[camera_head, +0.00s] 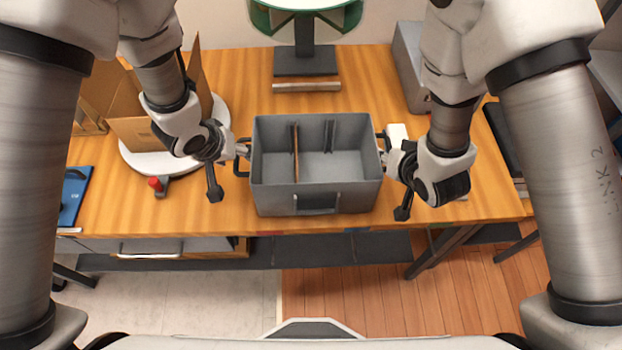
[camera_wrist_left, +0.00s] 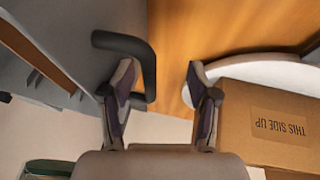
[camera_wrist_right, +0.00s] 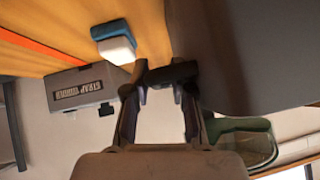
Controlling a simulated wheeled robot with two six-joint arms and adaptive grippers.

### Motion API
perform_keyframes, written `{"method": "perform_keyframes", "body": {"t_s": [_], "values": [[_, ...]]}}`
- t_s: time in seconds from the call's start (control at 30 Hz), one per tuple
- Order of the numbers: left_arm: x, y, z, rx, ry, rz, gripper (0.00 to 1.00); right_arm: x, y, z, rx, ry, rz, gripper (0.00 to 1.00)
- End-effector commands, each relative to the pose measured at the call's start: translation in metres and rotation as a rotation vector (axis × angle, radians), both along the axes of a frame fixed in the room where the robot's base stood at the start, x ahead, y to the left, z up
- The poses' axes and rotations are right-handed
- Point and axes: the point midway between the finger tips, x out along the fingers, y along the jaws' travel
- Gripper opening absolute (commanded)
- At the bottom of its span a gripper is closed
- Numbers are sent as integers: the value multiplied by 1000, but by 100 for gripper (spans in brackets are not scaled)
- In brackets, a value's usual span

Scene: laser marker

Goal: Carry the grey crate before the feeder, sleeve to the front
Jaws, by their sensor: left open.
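The grey crate (camera_head: 270,190) stands upright on the wooden table, open at the top, with a thin brown divider (camera_head: 295,152) inside. A dark-framed sleeve (camera_head: 316,203) is on its near wall. Black loop handles are on its left and right ends. My left gripper (camera_head: 243,150) is open at the left handle (camera_wrist_left: 128,42); in the left wrist view one finger overlaps the handle and the other is clear of it. My right gripper (camera_head: 386,148) has its fingers closed about the right handle (camera_wrist_right: 172,73). The exact finger contact there is partly hidden.
A green round-topped device (camera_head: 305,20) on a dark stand is behind the crate. An open cardboard box (camera_head: 140,130) sits on a white round plate at left. A grey strap winder (camera_wrist_right: 85,88) is at back right. The table in front of the crate is a narrow strip.

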Motion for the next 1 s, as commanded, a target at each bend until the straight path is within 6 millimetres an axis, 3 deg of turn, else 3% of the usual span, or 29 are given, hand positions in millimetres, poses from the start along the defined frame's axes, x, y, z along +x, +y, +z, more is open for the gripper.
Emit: {"method": "perform_keyframes", "body": {"t_s": [0.37,0.8,1.0], "values": [[1,-1,3,-4,-8,-6,78,0,3,-1,0,2,12,36],[-27,11,66,-3,-7,-2,78,0,2,-1,0,0,9,36],[-32,13,73,-2,-4,-2,78,0,1,-1,0,1,7,36]]}}
